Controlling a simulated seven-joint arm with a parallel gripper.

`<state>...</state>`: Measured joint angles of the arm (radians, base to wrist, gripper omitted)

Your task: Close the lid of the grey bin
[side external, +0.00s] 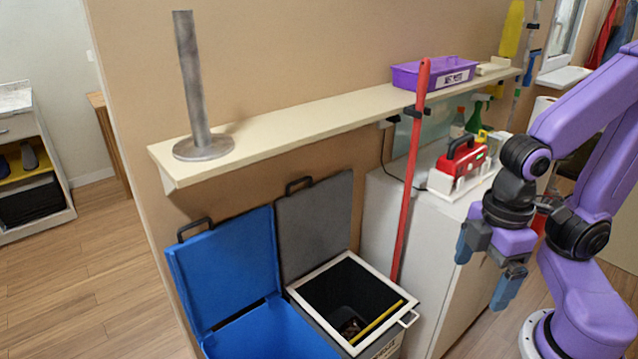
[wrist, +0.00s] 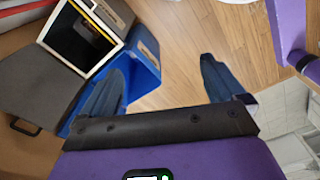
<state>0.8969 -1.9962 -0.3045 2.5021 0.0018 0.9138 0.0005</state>
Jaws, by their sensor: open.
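The grey bin (side external: 413,322) stands below the shelf with its lid up. Its grey lid (side external: 318,225) leans back near the wall, with a dark handle on its top edge. The bin's white-rimmed opening shows a dark inside with a yellow strip. The bin (wrist: 119,13) and its lid (wrist: 38,85) also show at the left in the wrist view. My gripper (side external: 482,276) is open and empty, right of the bin and apart from it, in front of the white cabinet. Its two blue fingers are spread in the wrist view (wrist: 165,88).
A blue bin (side external: 265,335) with its lid (side external: 228,268) raised stands left of the grey one. A red pole (side external: 408,180) rises behind the grey bin's right side. The shelf (side external: 290,122) overhangs the lids. A white cabinet (side external: 385,215) stands at right.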

